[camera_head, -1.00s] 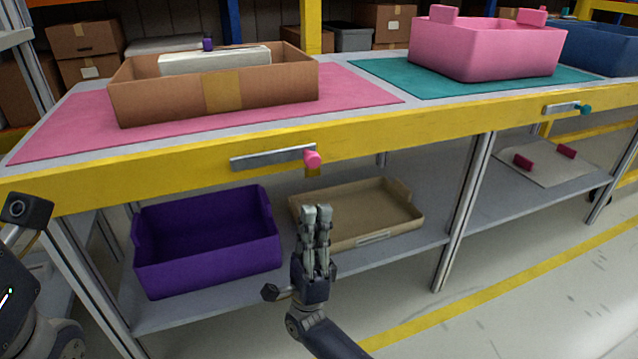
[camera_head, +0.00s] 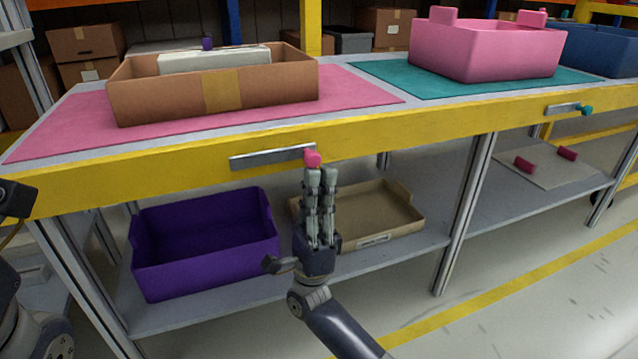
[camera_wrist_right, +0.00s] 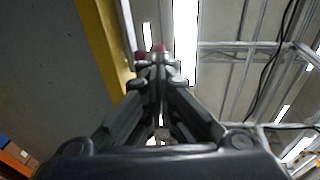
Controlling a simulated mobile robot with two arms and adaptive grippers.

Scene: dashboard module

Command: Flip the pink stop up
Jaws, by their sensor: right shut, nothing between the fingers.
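The pink stop is a flat grey metal bar (camera_head: 268,160) with a pink knob (camera_head: 313,157) at its right end, lying nearly level along the yellow front edge of the table. My right gripper (camera_head: 321,172) is shut and empty, pointing upward, with its fingertips just under the knob and overlapping its lower part.
A cardboard box (camera_head: 150,100) stands on the pink mat (camera_head: 60,130), and a pink bin (camera_head: 485,50) on the teal mat (camera_head: 400,80). A purple bin (camera_head: 205,265) and a tan tray (camera_head: 375,215) sit on the lower shelf. A similar teal-knobbed stop (camera_head: 568,109) is farther right.

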